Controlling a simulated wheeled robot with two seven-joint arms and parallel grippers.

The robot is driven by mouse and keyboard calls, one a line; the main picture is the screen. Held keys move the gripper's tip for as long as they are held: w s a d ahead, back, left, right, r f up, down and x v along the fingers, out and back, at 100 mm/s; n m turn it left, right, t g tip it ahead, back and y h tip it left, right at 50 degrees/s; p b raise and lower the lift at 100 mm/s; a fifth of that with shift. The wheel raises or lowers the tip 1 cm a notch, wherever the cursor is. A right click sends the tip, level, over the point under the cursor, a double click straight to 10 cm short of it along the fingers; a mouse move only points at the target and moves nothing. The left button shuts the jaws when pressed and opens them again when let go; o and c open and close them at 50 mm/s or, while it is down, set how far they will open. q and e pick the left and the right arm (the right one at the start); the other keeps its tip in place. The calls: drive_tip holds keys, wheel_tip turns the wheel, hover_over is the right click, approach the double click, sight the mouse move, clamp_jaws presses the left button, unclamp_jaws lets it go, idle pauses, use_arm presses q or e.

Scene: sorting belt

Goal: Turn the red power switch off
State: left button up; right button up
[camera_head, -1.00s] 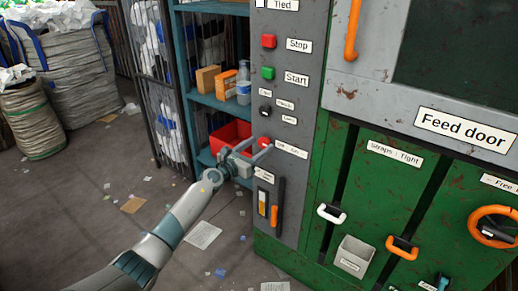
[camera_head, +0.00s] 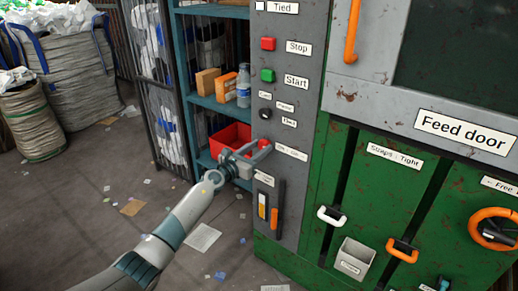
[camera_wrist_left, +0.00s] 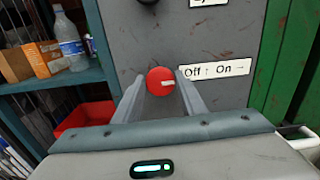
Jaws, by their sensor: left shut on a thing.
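The red power switch (camera_wrist_left: 160,81) is a round knob on the grey panel in the left wrist view. Its white mark points right, level with the On side of the label "Off ↑ On →" (camera_wrist_left: 215,69). My left gripper (camera_wrist_left: 160,92) has one finger on each side of the knob and is shut on it. In the head view the left gripper (camera_head: 262,151) reaches the panel's left part, and its fingers largely hide the knob. My right gripper is not in view.
The grey panel also carries a red Stop button (camera_head: 268,44), a green Start button (camera_head: 267,75) and a black knob (camera_head: 265,113). A teal shelf with a red bin (camera_head: 232,136) stands close on the left. Green doors with handles stand on the right.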

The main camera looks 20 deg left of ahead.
use_arm(q)
drive_tip(key=shift+n, duration=0.4)
drive_tip(key=shift+n+p, duration=0.45)
drive_tip(key=shift+n, duration=0.45)
drive_tip(key=n+p, duration=0.2)
drive_tip(key=n, duration=0.3)
drive_tip(key=shift+a, duration=0.15)
drive_tip(key=shift+n+p, duration=0.3)
drive_tip(key=shift+n, duration=0.4)
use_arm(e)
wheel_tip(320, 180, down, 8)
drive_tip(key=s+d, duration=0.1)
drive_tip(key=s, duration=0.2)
use_arm(q)
drive_tip(key=n+p, duration=0.1)
drive_tip(key=n, duration=0.3)
drive_tip(key=shift+f, duration=0.15)
drive_tip(key=n+p, duration=0.1)
drive_tip(key=n, duration=0.3)
drive_tip(key=shift+f+n+p, duration=0.15)
drive_tip(key=shift+n+p, duration=0.2)
drive_tip(key=shift+n, duration=0.05)
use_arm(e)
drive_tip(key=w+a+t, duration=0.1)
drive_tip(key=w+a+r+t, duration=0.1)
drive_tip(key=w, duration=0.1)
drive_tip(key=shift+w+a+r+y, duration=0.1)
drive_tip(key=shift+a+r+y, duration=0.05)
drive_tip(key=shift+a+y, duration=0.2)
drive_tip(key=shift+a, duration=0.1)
